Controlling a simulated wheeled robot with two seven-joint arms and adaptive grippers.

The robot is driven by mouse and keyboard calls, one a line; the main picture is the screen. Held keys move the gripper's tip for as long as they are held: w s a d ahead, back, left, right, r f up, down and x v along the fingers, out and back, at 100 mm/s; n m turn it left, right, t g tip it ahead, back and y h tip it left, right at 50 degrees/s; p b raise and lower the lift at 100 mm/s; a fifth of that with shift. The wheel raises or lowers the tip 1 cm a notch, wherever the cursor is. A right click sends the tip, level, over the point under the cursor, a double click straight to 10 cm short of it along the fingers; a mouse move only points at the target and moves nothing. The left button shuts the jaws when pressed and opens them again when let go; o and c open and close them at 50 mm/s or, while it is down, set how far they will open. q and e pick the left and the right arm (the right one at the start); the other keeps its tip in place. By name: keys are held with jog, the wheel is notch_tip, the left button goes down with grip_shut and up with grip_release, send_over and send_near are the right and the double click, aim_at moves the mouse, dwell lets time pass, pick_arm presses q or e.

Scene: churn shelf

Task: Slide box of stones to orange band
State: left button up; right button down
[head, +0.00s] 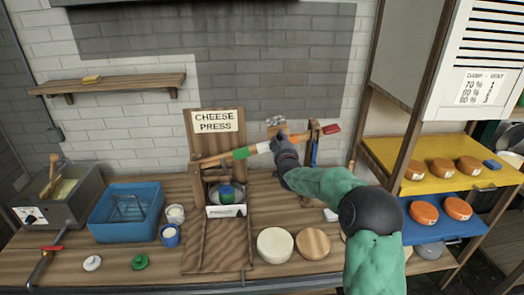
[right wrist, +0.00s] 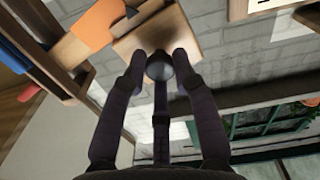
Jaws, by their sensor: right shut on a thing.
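The cheese press (head: 213,135) stands at the middle of the counter. Its wooden lever slants up to the right, with a green band (head: 240,153), a white band (head: 262,147) and an orange band (head: 299,137). The box of stones (head: 275,121) is on the lever between the white and orange bands, partly hidden by my right gripper (head: 277,141). In the right wrist view, my right gripper (right wrist: 160,62) is shut on the dark round knob of the wooden box (right wrist: 146,36). The orange band (right wrist: 95,28) shows just left of the box there. My left gripper is out of view.
A forked wooden post (head: 314,145) stands near the lever's red end. A blue tub (head: 126,212) and small jars are left of the press. Shelves with orange cheeses (head: 442,168) stand at the right.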

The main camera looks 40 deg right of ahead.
aim_at(288, 132)
jog(key=shift+s+d+r+b, duration=0.1)
jog(key=shift+s+d+b, duration=0.15)
jog(key=shift+s+d, duration=0.35)
jog(key=shift+s+d+r+b, duration=0.1)
jog(key=shift+s+d+b, duration=0.2)
jog(key=shift+d, duration=0.55)
jog(key=c, duration=1)
grip_release()
jog(key=shift+s+a+r, duration=0.1)
jog(key=shift+r, duration=0.05)
jog(key=shift+s+a, duration=0.15)
jog(key=shift+s, duration=0.15)
jog(key=v, duration=1.1)
jog(key=shift+s, duration=0.1)
